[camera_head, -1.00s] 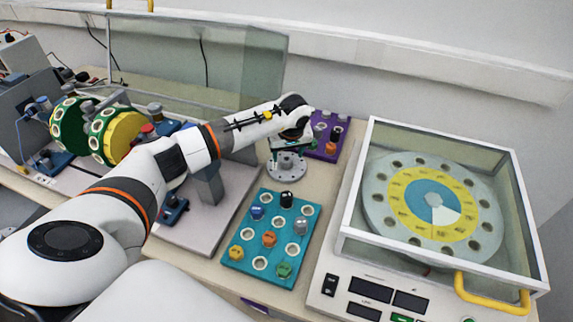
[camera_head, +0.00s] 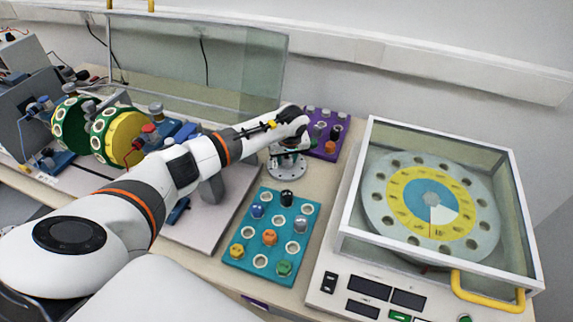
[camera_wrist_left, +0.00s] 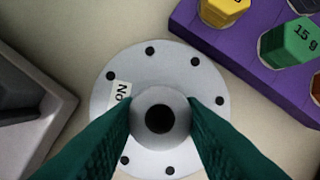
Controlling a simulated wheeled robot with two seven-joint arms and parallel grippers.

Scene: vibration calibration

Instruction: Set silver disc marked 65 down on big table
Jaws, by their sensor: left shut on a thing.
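A silver disc (camera_head: 287,170) with a raised centre hub and a ring of small holes is at the back of the big table (camera_head: 334,185), left of the purple block. In the left wrist view the disc (camera_wrist_left: 208,82) carries a white label, of which only "No" reads; I cannot make out a 65. My left gripper (camera_head: 288,149) is shut on the hub from above, its green fingers (camera_wrist_left: 160,118) on either side. The disc lies flat at or very near the table top; I cannot tell whether it touches. My right gripper is out of view.
A purple block (camera_head: 326,151) with weights stands close to the disc at right. A teal block (camera_head: 247,272) with coloured weights lies in front. A grey base plate (camera_head: 229,195) is at left, and a glass-covered machine (camera_head: 352,198) at right.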

